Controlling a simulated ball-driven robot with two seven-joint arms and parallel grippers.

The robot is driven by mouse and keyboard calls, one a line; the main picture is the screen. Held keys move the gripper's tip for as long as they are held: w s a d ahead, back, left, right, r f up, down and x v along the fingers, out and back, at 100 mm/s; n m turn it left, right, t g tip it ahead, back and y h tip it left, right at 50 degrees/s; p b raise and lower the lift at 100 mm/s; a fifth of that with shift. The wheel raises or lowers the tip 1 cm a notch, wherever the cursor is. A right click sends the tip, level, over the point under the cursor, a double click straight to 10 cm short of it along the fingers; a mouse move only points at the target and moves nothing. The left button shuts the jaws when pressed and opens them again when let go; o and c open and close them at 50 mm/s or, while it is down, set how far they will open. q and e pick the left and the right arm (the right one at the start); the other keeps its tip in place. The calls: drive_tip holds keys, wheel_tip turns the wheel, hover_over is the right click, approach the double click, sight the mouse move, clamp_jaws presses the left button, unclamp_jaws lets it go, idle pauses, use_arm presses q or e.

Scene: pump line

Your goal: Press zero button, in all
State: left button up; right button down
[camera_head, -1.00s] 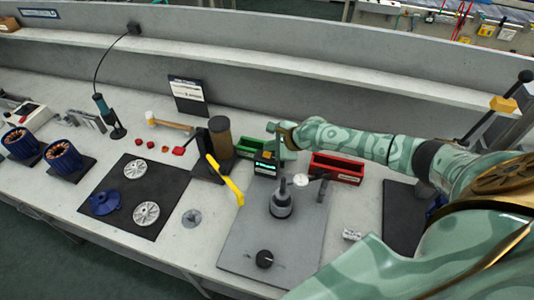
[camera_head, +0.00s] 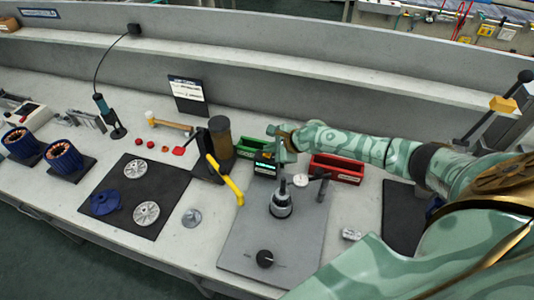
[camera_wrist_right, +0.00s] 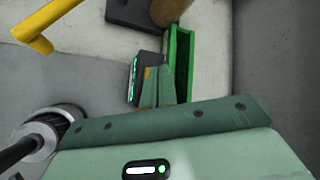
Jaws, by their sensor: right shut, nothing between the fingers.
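The small dark readout box with glowing green digits (camera_head: 264,165) stands at the back of the grey plate, and in the right wrist view its lit face (camera_wrist_right: 133,80) is edge-on. A bit of orange (camera_wrist_right: 149,73) shows beside the box, next to my fingers; I cannot make out a zero button label. My right gripper (camera_head: 275,143) is shut and empty, with its fingertips at the top of the box. It shows in the right wrist view too (camera_wrist_right: 160,85). I cannot tell whether the fingers touch the box. My left gripper is out of view.
A yellow handle (camera_head: 233,190) is left of the box. A green bin (camera_head: 246,147) and a red bin (camera_head: 337,168) flank my gripper.

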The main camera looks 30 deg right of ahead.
sight(270, 155)
drive_tip(key=shift+f, duration=0.35)
idle(0.6)
drive_tip(key=shift+r+p, duration=0.9)
drive_tip(key=shift+p, duration=0.15)
wheel_tip(270, 155, up, 5)
drive_tip(key=p, duration=0.5)
drive_tip(key=shift+p, duration=0.4)
